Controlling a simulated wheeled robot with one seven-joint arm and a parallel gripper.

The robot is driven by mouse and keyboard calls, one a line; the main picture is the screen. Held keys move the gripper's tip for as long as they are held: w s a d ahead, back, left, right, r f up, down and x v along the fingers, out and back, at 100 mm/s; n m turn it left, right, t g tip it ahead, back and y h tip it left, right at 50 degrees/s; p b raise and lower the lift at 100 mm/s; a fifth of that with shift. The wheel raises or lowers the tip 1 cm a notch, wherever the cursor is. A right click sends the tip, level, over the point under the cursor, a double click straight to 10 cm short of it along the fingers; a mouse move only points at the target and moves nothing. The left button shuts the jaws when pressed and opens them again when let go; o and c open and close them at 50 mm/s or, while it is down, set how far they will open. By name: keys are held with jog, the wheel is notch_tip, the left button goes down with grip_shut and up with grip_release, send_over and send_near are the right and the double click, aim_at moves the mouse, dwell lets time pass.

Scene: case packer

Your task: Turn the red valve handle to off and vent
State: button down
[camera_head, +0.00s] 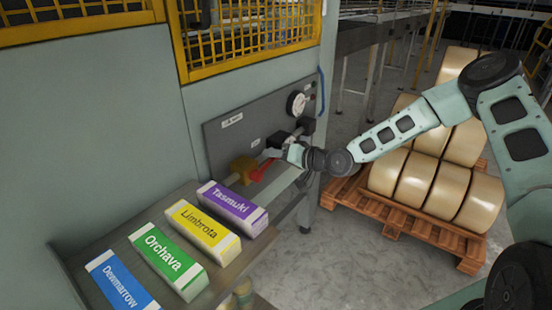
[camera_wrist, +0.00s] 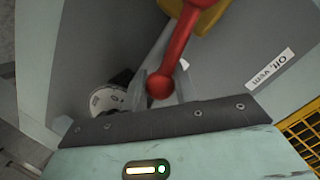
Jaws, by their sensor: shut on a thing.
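The red valve handle (camera_head: 262,170) sticks out from a yellow valve body (camera_head: 242,168) on the grey panel. In the head view it slants up and right from the valve toward my gripper (camera_head: 275,154). In the wrist view the red handle (camera_wrist: 176,45) runs from the yellow body (camera_wrist: 208,14) down to a round red knob. My gripper (camera_wrist: 162,92) is shut on the handle at this knob, with a finger on each side.
A round gauge (camera_head: 296,103) with dark fittings sits on the panel (camera_head: 225,140) above the valve. A shelf (camera_head: 85,255) with several labelled cartons is at lower left. A pallet (camera_head: 405,222) of large tan rolls stands at right. Yellow mesh guards (camera_head: 245,40) are above.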

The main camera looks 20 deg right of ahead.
aim_at(264, 166)
jog(key=r+n, duration=0.1)
jog(key=n, duration=0.1)
jog(key=a+r+n+h, duration=0.1)
jog(key=shift+s+r+t+b, duration=0.3)
jog(key=shift+r+b, duration=0.05)
jog(key=shift+s+a+r+n+t+h+b, duration=0.15)
jog(key=shift+s+a+r+n+h+b, duration=0.1)
jog(key=shift+r+n+b, duration=0.2)
jog(key=shift+s+a+r+n+t+h+b, duration=0.2)
jog(key=shift+a+r+n+b, duration=0.1)
jog(key=shift+n+b, duration=0.25)
jog(key=n+b, duration=0.1)
jog(key=s+a+r+n+b, duration=0.1)
jog(key=b, duration=0.1)
jog(key=a+n+t+b, duration=0.1)
jog(key=b, duration=0.1)
jog(key=shift+s+a+r+n+h, duration=0.2)
jog(key=shift+s+r+n+h, duration=0.1)
jog(key=shift+s+h, duration=0.05)
jog(key=s+a+n+b, duration=0.1)
jog(key=b, duration=0.2)
jog(key=s+a+r+n+t+b, duration=0.1)
jog(key=n+b, duration=0.1)
jog(key=b, duration=0.2)
jog(key=shift+a+h, duration=0.25)
jog(key=shift+h, duration=0.15)
jog(key=shift+n, duration=0.3)
jog(key=c, duration=1.1)
grip_release()
jog(key=shift+r, duration=0.1)
